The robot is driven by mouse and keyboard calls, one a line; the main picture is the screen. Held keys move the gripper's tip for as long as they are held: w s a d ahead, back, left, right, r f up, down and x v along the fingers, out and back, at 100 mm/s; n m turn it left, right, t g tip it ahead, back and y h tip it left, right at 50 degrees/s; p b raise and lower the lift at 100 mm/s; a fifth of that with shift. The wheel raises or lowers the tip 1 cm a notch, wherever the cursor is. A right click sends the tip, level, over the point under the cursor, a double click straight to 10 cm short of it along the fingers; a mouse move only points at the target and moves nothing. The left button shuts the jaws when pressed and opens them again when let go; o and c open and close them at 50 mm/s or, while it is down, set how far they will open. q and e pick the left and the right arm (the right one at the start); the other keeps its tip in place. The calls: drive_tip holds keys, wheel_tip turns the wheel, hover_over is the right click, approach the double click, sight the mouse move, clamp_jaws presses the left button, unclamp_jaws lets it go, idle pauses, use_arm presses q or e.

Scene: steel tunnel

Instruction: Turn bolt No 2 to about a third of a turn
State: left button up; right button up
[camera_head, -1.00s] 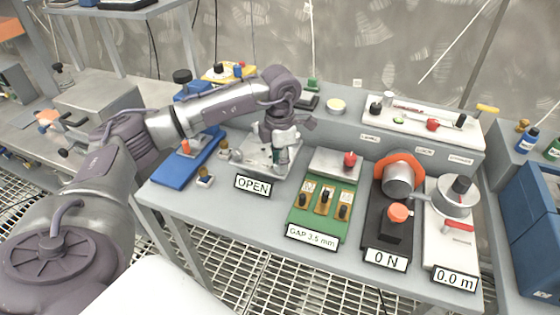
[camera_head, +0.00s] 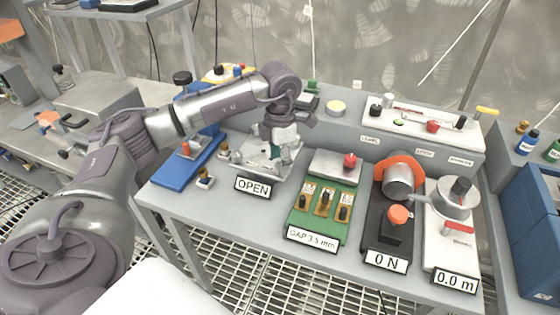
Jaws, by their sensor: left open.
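My left gripper (camera_head: 281,150) points down over the light metal plate (camera_head: 251,170) behind the OPEN sign (camera_head: 253,187). It is open, and its fingers and wrist cover much of the plate. Whether it touches anything there is too small to tell. No bolt number is legible, so I cannot tell which part is bolt No 2. A green board (camera_head: 316,222) to the right carries three brass-coloured pieces with dark knobs, a grey block with a red knob (camera_head: 350,161), and a GAP 3.5 mm sign (camera_head: 312,239). My right gripper is not in view.
A blue tray (camera_head: 182,170) lies left of the plate. Right of the green board stand a dark unit with an orange ring (camera_head: 399,162) and 0 N sign (camera_head: 386,261), then a white reel unit (camera_head: 440,245). A raised grey panel (camera_head: 400,143) runs behind them.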

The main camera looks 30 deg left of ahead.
use_arm(q)
wheel_tip(320, 180, up, 11)
idle(0.3)
drive_tip(key=shift+f, duration=0.15)
idle(0.4)
